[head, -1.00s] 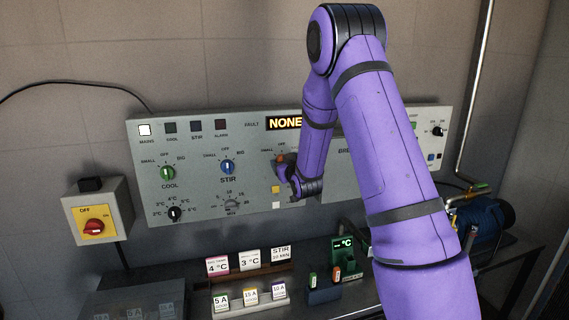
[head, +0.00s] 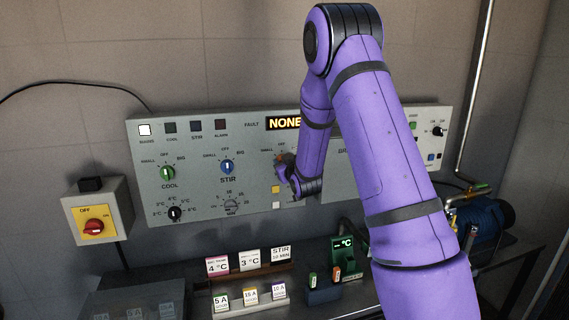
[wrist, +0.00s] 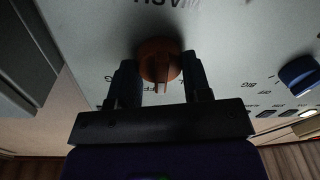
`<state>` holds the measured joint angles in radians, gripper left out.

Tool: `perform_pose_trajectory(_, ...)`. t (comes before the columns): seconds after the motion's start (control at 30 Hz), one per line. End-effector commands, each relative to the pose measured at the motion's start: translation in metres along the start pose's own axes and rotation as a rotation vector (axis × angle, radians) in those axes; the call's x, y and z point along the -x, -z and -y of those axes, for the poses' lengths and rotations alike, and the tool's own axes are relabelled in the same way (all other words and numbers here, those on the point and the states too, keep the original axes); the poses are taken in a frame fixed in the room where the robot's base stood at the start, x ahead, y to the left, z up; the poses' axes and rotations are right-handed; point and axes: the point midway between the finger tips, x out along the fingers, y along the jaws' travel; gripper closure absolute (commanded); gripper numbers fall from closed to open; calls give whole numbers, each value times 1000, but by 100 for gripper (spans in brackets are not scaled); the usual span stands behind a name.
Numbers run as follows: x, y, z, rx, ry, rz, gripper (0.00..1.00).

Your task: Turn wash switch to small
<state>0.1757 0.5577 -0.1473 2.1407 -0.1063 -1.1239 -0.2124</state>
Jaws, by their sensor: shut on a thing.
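The wash switch is an orange round knob with a raised grip bar. In the wrist view the knob (wrist: 158,58) sits between the two fingers of my gripper (wrist: 160,72), which is shut on it. The panel lettering appears upside down there. The bar points down the picture, toward partly hidden lettering that looks like OFF. In the head view only a bit of the orange knob (head: 281,157) shows beside my gripper (head: 284,168). My arm hides the panel to its right, and most of the wash switch's labels are hard to read.
The green COOL knob (head: 167,173) and blue STIR knob (head: 227,167) are left on the grey panel (head: 262,137). A yellow button (head: 276,189) is just below my gripper. Label cards (head: 250,262) and small fuse-like blocks (head: 250,296) stand on the bench below.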

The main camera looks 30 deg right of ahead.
Motion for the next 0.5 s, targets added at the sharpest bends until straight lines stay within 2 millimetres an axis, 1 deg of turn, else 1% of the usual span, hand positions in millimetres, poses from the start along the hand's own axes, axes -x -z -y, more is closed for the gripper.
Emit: perform_pose_trajectory(0.5, 0, 0, 3, 440, 10, 32, 79)
